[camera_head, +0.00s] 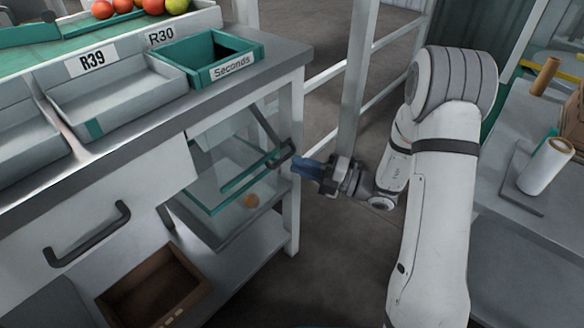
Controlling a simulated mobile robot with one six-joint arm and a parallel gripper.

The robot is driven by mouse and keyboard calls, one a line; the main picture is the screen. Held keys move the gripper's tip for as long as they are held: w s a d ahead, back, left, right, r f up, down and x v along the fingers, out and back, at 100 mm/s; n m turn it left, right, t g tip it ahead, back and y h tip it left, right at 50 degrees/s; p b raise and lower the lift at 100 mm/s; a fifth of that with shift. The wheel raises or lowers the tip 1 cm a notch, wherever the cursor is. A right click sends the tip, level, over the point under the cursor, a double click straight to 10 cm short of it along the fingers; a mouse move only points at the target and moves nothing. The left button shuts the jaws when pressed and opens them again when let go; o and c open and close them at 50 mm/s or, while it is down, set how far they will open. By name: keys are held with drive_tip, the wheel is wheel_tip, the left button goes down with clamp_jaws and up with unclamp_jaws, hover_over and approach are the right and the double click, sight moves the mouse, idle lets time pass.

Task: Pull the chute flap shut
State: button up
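The chute flap (240,178) looks like a clear panel with teal edges, under the bench at its right end. It stands out at an angle, apparently open. A dark handle (284,153) sits at its right end. My gripper (298,167), with blue fingers, is just right of the handle and points left at it. The fingertips look very close to the handle; I cannot tell whether they touch it. The fingers overlap in this view, so the gap between them is hidden.
The bench's white leg (291,215) stands beside the flap. A metal post (354,90) rises behind my gripper. A green bin marked Seconds (250,50) sits on the bench above. A brown crate (155,290) is below. A side table (515,210) stands at right.

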drive_tip(key=shift+b+x, duration=0.3)
drive_tip(key=shift+x, duration=1.05)
drive_tip(key=shift+c, duration=0.6)
clamp_jaws()
